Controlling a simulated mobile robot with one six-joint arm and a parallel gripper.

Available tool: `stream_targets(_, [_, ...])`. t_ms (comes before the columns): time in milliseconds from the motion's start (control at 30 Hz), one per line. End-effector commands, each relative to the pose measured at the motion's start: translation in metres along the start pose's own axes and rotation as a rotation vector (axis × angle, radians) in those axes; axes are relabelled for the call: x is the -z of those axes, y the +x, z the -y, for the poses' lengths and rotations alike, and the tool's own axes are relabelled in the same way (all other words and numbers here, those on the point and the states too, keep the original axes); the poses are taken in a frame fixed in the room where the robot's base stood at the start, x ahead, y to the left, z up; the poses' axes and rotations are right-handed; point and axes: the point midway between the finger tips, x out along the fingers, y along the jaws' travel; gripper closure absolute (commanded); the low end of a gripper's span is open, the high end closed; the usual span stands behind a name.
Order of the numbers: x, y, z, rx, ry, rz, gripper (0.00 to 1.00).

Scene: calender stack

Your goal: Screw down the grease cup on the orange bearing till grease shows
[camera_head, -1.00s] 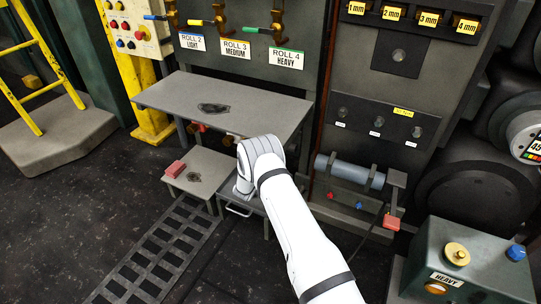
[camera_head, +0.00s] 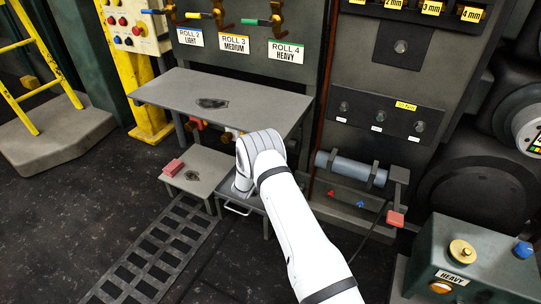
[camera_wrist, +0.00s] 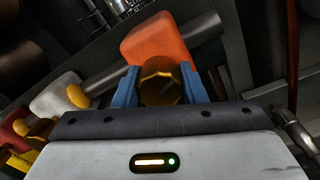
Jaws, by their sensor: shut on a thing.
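In the wrist view the orange bearing (camera_wrist: 158,38) is a block on a grey shaft. A brass grease cup (camera_wrist: 160,82) stands in front of it. The two blue fingers of my gripper (camera_wrist: 160,88) are shut on the cup, one on each side. No grease can be made out around the cup. In the head view my white arm reaches under the grey table, and its wrist hides the gripper and most of the bearings.
A white bearing (camera_wrist: 58,92) and a red one (camera_wrist: 15,130), each with a brass cup, stand to the left in the wrist view. A low stand (camera_head: 205,158) with a red block (camera_head: 173,168) stands to the left.

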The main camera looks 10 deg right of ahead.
Motion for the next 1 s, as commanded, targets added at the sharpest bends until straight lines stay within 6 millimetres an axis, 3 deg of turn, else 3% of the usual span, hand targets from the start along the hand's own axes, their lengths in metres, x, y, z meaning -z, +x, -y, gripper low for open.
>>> stream_targets(400, [0.0035,-0.0015,0.0048,0.007,0.166,0.0,0.85])
stream_targets(900, [0.0032,-0.0014,0.0053,0.008,0.183,0.0,0.85])
stream_targets(933, [0.0033,-0.0014,0.0053,0.008,0.183,0.0,0.6])
stream_targets(1000, [0.0031,-0.0012,0.005,0.008,0.183,0.0,0.54])
